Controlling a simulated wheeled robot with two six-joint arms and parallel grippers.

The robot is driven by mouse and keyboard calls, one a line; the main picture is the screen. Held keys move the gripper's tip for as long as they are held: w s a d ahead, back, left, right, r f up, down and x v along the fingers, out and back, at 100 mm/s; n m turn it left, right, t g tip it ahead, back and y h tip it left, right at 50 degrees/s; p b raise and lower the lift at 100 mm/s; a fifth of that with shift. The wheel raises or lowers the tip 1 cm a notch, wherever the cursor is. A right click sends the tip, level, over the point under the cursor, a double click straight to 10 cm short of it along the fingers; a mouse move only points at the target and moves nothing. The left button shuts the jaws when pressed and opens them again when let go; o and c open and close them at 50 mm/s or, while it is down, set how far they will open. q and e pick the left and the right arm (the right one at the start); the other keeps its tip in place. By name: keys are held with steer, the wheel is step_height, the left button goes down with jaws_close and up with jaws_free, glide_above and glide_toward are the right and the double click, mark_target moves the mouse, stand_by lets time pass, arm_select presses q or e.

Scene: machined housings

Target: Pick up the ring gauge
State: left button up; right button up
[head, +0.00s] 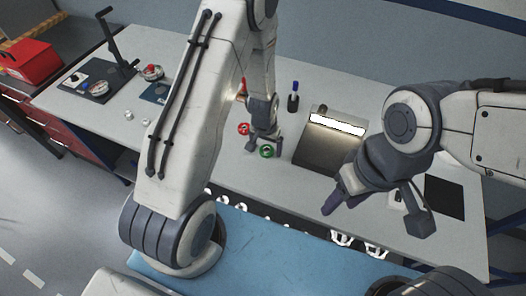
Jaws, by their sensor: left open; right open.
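A small green ring (267,151) lies on the grey bench, and a small red ring (243,129) lies just behind and left of it. Either looks like a ring gauge; I cannot tell which one is meant. My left gripper (264,146) points down at the green ring, its open fingers on either side of the ring's far part. Whether they touch it I cannot tell. My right gripper (376,215) is open and empty over the front of the bench, right of the rings.
A grey box with a lit panel (322,146) stands right of the rings, with a dark blue marker-like bottle (293,98) behind. A lever press (113,62) and a red case (30,62) are at left. A black mat (444,198) lies right.

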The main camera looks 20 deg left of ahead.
arm_select(q)
jaws_close()
stand_by(0.3)
